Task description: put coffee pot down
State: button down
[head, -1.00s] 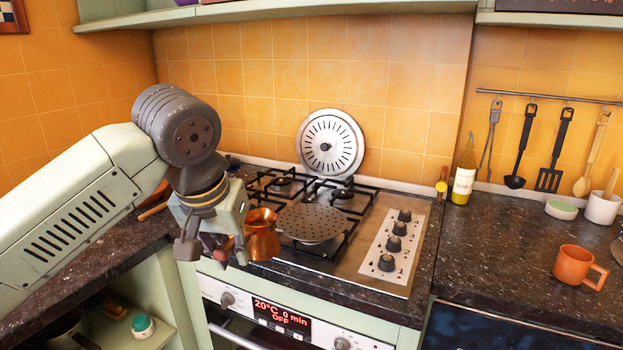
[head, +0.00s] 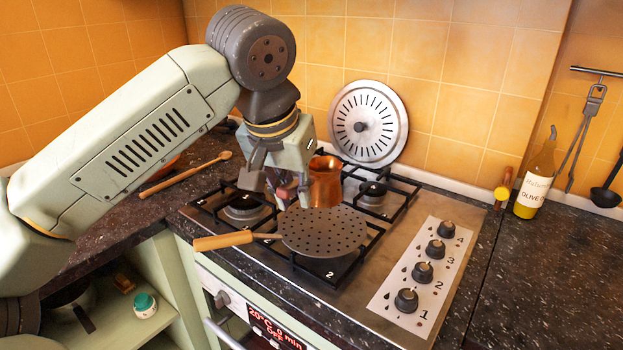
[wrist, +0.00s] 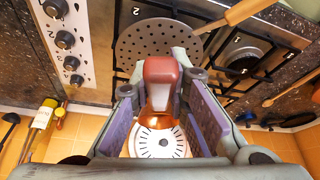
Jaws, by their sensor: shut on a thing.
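The copper coffee pot (head: 325,184) is in my gripper (head: 292,192), over the back part of the gas hob (head: 372,262) in the head view. The gripper is shut on its reddish-brown handle (wrist: 161,72), which lies between the two fingers in the wrist view. The pot looks upright. Its underside is hidden behind a perforated round plate, so I cannot tell whether it touches the grate. The perforated plate (head: 324,234) with a wooden handle (head: 222,240) lies on the front burner grate.
A slotted metal disc (head: 367,122) leans on the tiled wall behind the hob. Several knobs (head: 422,272) line the hob's right side. An olive oil bottle (head: 536,178) stands at right. A wooden spoon (head: 186,173) lies left of the hob. The right counter is mostly clear.

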aim_at(282, 193)
jog(key=shift+w, duration=0.1)
jog(key=shift+s, duration=0.2)
jog(key=shift+f+b, duration=0.5)
jog(key=shift+b, duration=0.05)
jog(key=shift+f+b, duration=1.85)
jog(key=shift+f, duration=0.6)
jog(key=shift+f+b, duration=0.4)
jog(key=shift+f, duration=0.05)
jog(key=c, duration=1.5)
grip_release()
jog(key=shift+o, duration=0.2)
jog(key=shift+f, duration=0.1)
jog(key=v, duration=1.2)
jog(key=shift+s+a, duration=0.1)
